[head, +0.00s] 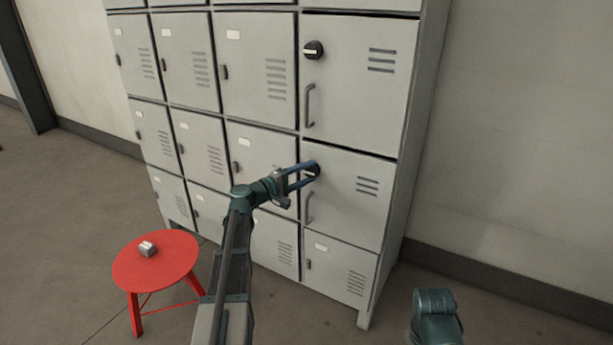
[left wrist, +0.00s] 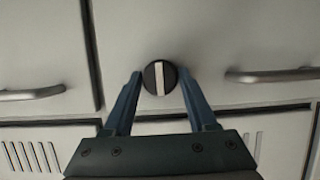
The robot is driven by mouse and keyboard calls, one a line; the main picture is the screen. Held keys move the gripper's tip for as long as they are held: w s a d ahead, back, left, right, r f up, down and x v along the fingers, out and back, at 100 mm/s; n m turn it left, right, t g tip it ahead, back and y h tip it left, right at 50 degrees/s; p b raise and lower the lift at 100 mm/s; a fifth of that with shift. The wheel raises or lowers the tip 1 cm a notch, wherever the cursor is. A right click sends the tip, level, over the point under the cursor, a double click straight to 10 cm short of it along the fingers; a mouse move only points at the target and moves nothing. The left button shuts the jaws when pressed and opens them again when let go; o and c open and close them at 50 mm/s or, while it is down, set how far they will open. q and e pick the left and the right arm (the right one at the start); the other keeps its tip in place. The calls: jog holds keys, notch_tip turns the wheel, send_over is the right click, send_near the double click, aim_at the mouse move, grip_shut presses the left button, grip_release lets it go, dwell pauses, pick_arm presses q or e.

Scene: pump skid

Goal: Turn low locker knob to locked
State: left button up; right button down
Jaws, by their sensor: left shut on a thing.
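The low locker knob (head: 315,171) is a round black dial with a white bar, on the lower large door (head: 345,205) in the right column. In the left wrist view the knob (left wrist: 160,77) sits between my fingertips, its white bar running across the line of the door handle (left wrist: 272,75). My left gripper (head: 309,172) is shut on the knob, one blue finger on each side; it also shows in the left wrist view (left wrist: 164,82). The fingers partly cover the knob in the head view. My right gripper is out of view.
A similar knob (head: 313,50) with a roughly level white bar is on the upper large door (head: 360,80). Vertical handles (head: 309,106) stand out below both knobs. A red stool (head: 157,262) with a small metallic block (head: 148,249) stands at lower left.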

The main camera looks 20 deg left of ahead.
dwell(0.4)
pick_arm(q)
jog(key=o, duration=1.4)
jog(key=shift+c, duration=0.2)
jog(key=v, duration=1.3)
jog(key=shift+s+a, duration=0.2)
jog(key=shift+s, duration=0.1)
jog(key=shift+f, duration=0.1)
